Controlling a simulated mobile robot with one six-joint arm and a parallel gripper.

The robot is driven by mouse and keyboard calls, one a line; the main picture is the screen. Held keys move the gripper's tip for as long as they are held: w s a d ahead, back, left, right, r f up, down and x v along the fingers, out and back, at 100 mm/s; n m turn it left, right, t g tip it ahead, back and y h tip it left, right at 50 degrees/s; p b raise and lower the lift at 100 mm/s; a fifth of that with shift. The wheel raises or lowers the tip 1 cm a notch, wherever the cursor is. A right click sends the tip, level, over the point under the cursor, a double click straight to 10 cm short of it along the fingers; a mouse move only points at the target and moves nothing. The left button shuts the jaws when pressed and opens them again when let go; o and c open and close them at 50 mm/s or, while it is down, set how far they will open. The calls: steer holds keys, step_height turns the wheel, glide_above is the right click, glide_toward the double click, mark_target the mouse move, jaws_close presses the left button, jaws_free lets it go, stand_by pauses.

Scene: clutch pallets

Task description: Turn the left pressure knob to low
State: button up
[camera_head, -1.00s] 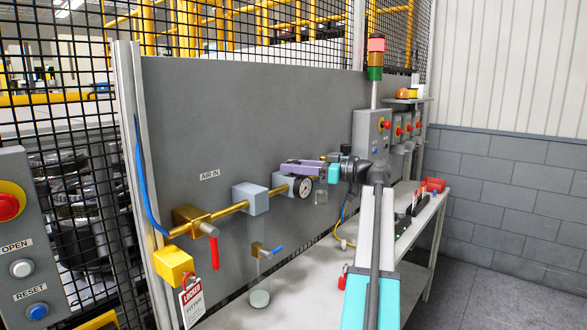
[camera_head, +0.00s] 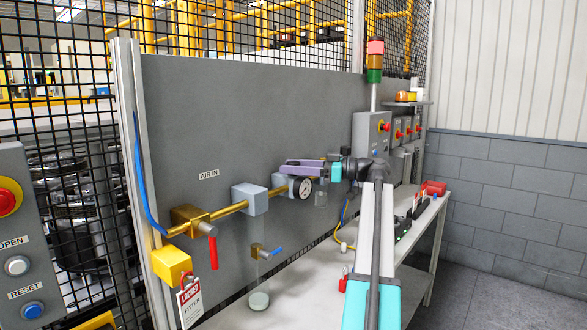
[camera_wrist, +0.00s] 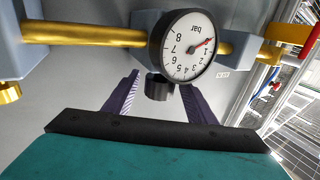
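A black pressure knob (camera_wrist: 159,88) shows in the wrist view beside a round white gauge (camera_wrist: 183,46) marked "bar". Its red needle points near the low numbers. My gripper (camera_wrist: 160,102) is open, with one purple finger on each side of the knob and a visible gap to each. The knob looks free of both fingers. In the head view my gripper (camera_head: 303,165) is in front of the brass pipe line, just above the gauge (camera_head: 303,188). The knob is hidden there behind my gripper, and its setting marks cannot be read.
A blue-grey block (camera_head: 250,199) sits left on the pipe. Further left are a brass valve with a red handle (camera_head: 213,250) and a yellow lockout with a "LOCKED" tag (camera_head: 189,303). The grey panel (camera_head: 215,110) stands close behind.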

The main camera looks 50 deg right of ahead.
steer(key=b+v, duration=0.2)
steer(key=v, duration=1.2)
steer(key=shift+a+f, duration=0.1)
stand_by(0.6)
